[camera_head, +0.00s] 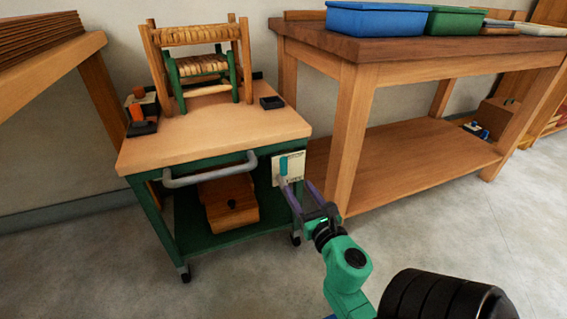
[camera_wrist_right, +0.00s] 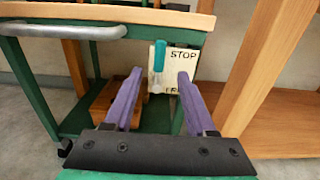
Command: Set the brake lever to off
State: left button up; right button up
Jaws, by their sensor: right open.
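The brake lever (camera_head: 283,165) has a teal handle and sits on a white plate (camera_head: 298,167) at the cart's front right corner. In the right wrist view the brake lever (camera_wrist_right: 159,54) points up, beside the word STOP on the plate (camera_wrist_right: 182,69). Lower lettering on the plate is partly hidden by a finger. My right gripper (camera_head: 296,185) is open and empty, just in front of the plate. In the wrist view its purple fingertips (camera_wrist_right: 159,76) lie to either side of the lever's lower part. I cannot tell whether they touch it. My left gripper is not in view.
The green cart (camera_head: 215,137) has a wooden top, a grey handle (camera_head: 210,173) and a wooden box (camera_head: 229,203) below. A wooden workbench (camera_head: 420,52) stands close on the right. The floor in front is clear.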

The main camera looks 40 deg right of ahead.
aim_at(285, 167)
jog(key=p+x, duration=0.2)
jog(key=x, duration=0.9)
jog(key=shift+w+d+p, duration=0.15)
jog(key=shift+w+p, duration=0.2)
jog(key=shift+p, duration=0.05)
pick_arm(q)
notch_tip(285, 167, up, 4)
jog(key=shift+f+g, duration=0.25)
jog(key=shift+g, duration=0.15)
pick_arm(e)
grip_shut()
